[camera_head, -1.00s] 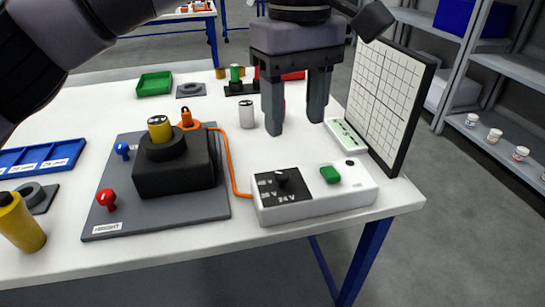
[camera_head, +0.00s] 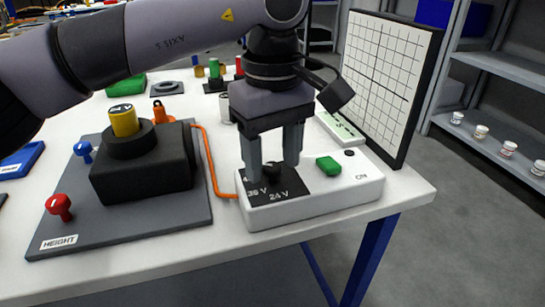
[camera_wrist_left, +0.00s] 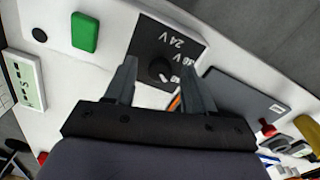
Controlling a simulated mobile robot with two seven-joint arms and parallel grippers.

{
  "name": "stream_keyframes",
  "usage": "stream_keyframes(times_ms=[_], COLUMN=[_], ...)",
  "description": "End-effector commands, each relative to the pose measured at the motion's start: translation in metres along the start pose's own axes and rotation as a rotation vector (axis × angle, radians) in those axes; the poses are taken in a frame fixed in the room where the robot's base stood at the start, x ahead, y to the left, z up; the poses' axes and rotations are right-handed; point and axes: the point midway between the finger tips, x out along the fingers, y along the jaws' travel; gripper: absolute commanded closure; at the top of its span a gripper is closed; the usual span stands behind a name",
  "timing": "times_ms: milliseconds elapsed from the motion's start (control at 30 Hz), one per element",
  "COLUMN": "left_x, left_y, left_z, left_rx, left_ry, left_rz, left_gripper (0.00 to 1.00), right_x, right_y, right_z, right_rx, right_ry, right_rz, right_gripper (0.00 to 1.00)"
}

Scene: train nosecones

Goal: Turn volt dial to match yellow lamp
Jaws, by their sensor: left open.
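The volt dial (camera_head: 271,171) is a small black knob on the black panel of a white box (camera_head: 325,197). The panel is marked 24 V and further values, partly covered by my fingers. My left gripper (camera_head: 272,174) points down over the dial, open, with one finger on each side of it. In the left wrist view the dial (camera_wrist_left: 160,70) lies between the open fingertips, with a gap on both sides. Its white mark points toward the gripper's palm side. A green button (camera_head: 328,165) is on the box. I cannot make out a lit yellow lamp. My right gripper is out of view.
A black fixture with a yellow-topped cylinder (camera_head: 124,121) stands on a grey HEIGHT plate (camera_head: 120,231) at the left. An orange cable (camera_head: 209,160) runs to the box. A gridded board (camera_head: 388,83) stands upright behind right.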

Motion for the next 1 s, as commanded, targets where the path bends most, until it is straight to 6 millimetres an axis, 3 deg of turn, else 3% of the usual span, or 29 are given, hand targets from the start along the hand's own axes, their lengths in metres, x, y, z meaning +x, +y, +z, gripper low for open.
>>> stream_keyframes(times_ms=[267,433,467,767,1000], left_x=[0.0027,0.0025,0.0025,0.0019,0.0011], left_y=[0.0,0.0,-0.0001,-0.0001,0.0], left_z=[-0.0001,-0.0001,-0.0001,-0.0002,-0.0004], left_rx=[0.0,0.0,0.0,-0.027,-0.146], left_ry=[0.0,0.0,0.0,0.0,0.0], left_rz=[0.0,0.0,0.0,0.0,0.0], left_gripper=[0.45,0.98,1.0,1.0,1.0], right_x=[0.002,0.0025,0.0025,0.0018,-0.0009], right_y=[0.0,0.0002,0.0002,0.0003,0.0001], right_z=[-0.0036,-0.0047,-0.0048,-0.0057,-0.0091], right_rx=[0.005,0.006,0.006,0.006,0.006], right_ry=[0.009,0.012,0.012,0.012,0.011], right_rz=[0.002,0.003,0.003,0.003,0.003], right_gripper=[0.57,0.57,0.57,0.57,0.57])
